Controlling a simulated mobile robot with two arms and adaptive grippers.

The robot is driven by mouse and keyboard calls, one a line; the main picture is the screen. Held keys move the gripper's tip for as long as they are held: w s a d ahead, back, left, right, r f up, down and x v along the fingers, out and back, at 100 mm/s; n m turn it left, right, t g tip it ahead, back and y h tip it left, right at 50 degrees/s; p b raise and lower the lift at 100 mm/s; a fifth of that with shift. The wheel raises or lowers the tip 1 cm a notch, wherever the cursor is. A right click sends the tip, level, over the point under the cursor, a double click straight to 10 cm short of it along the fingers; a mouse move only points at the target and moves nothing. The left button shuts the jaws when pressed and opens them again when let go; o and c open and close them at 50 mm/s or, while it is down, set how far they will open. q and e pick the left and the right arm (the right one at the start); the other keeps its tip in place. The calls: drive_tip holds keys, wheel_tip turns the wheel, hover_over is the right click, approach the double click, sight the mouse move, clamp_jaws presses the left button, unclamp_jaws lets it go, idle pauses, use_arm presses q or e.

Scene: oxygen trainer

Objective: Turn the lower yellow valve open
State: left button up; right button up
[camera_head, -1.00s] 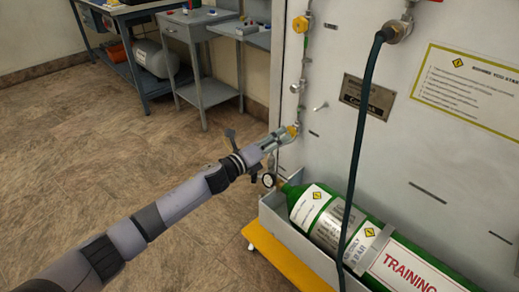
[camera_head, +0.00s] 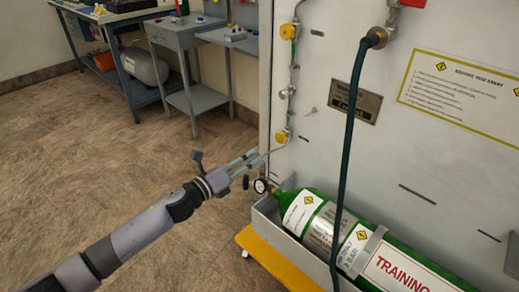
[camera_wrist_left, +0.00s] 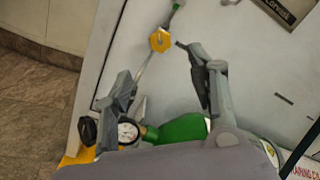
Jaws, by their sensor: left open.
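The lower yellow valve (camera_head: 282,136) sits on the thin vertical pipe on the grey panel. It also shows in the left wrist view (camera_wrist_left: 160,40), beyond and between my fingertips. My left gripper (camera_head: 254,160) is open and empty, just left of and below the valve in the head view, apart from it. In the left wrist view my left gripper (camera_wrist_left: 158,72) has its two fingers spread wide. The upper yellow valve (camera_head: 288,32) is higher on the same pipe. My right gripper is not in view.
A green cylinder (camera_head: 321,219) lies in a grey cradle on a yellow-edged cart below the panel. A pressure gauge (camera_head: 261,186) is close under my gripper. A dark hose (camera_head: 350,140) hangs down the panel. Benches stand at the back left; the floor between is clear.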

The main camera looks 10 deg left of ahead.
use_arm(q)
drive_tip(key=s+m+p, duration=0.1)
drive_tip(key=s+m, duration=0.1)
drive_tip(key=m, duration=0.6)
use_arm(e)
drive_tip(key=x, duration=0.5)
use_arm(q)
drive_tip(key=m, duration=0.2)
approach(279, 138)
drive_tip(key=b+x, duration=0.2)
drive_tip(key=x, duration=0.7)
drive_tip(key=shift+w+d+f, duration=0.1)
drive_tip(key=shift+w+d, duration=0.1)
drive_tip(key=shift+w, duration=0.05)
drive_tip(key=shift+w+d, duration=0.4)
drive_tip(key=shift+w, duration=0.1)
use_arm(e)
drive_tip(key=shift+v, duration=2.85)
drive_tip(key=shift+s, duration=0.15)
